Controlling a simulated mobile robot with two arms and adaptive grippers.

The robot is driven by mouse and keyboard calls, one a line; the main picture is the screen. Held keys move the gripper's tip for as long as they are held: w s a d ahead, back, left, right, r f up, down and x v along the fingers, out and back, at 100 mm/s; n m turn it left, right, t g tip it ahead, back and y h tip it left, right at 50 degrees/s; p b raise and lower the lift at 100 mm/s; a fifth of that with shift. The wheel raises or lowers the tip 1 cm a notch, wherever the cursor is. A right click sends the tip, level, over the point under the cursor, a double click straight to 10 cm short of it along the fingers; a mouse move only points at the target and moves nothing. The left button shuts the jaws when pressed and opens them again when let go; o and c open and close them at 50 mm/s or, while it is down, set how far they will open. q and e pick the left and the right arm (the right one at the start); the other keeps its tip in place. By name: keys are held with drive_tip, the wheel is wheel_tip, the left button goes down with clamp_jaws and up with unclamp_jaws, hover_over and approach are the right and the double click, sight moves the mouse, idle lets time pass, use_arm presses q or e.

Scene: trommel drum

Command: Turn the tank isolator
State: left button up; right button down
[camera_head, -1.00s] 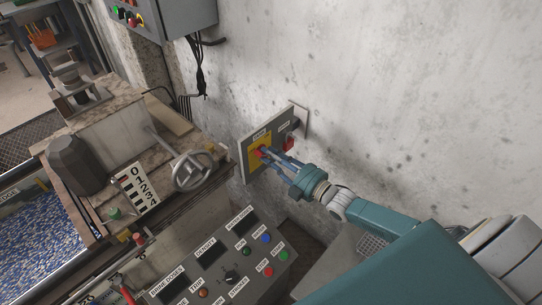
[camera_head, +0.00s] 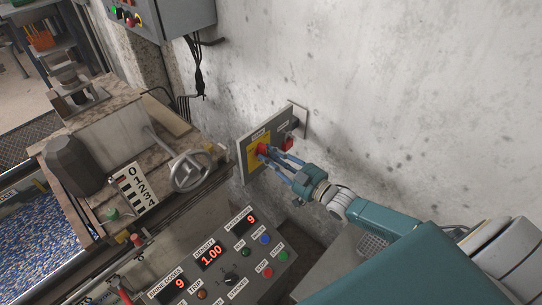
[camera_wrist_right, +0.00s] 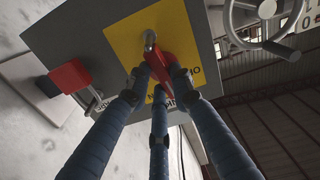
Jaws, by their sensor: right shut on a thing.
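The tank isolator is a red handle (camera_head: 263,148) on a yellow plate (camera_head: 254,161), part of a grey panel on the concrete wall. My right gripper (camera_head: 269,154) is at the handle, its blue fingers reaching in from the right. In the right wrist view the red handle (camera_wrist_right: 160,62) runs from a metal pivot on the yellow plate (camera_wrist_right: 192,32) down between the fingertips. The right gripper (camera_wrist_right: 160,82) is shut on it. The fingers cover part of the plate's lettering. My left gripper is out of view.
A second red handle (camera_head: 288,144) sits close to the right on the same panel. A handwheel (camera_head: 192,171) is to the left. A control console (camera_head: 225,262) with lit red displays stands below. A grey box (camera_head: 165,18) hangs above.

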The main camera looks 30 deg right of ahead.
drive_tip(key=shift+m, duration=0.5)
drive_tip(key=c, duration=1.9)
unclamp_jaws()
drive_tip(key=shift+o, duration=0.5)
drive_tip(key=shift+w, duration=0.15)
drive_tip(key=v, duration=1.2)
drive_tip(key=shift+f, duration=0.15)
